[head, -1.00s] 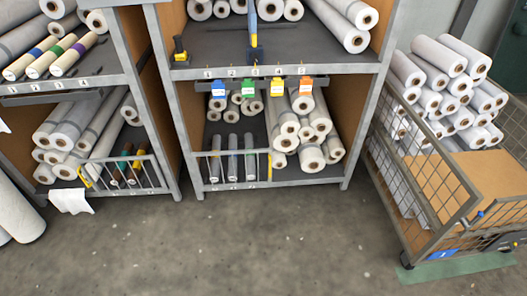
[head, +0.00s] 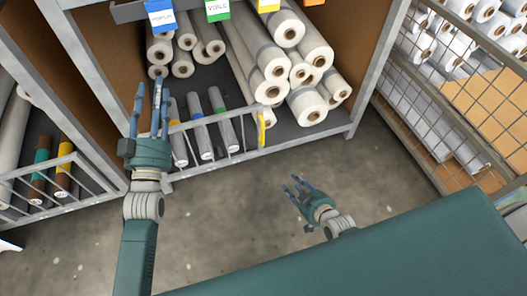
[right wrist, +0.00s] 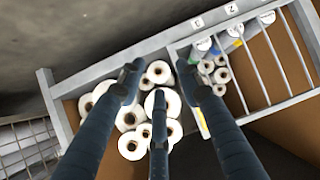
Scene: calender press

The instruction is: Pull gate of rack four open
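The low wire gate (head: 215,145) closes the left part of the middle rack's bottom shelf, with a yellow handle (head: 262,127) at its right end. In the right wrist view the gate's bars (right wrist: 262,72) are at the right and the yellow handle (right wrist: 201,122) is partly behind a finger. My left gripper (head: 150,107) has its fingers extended, open, and overlaps the gate's left end; I cannot tell if it touches. My right gripper (head: 300,190) is open and empty, over the floor in front of the rack, right of and below the handle.
Grey rolls (head: 198,125) stand behind the gate; white rolls (head: 305,100) lie beside it. A second gate (head: 45,180) is on the left rack. A wire cart (head: 440,110) stands at the right. Floor (head: 240,225) in front is clear.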

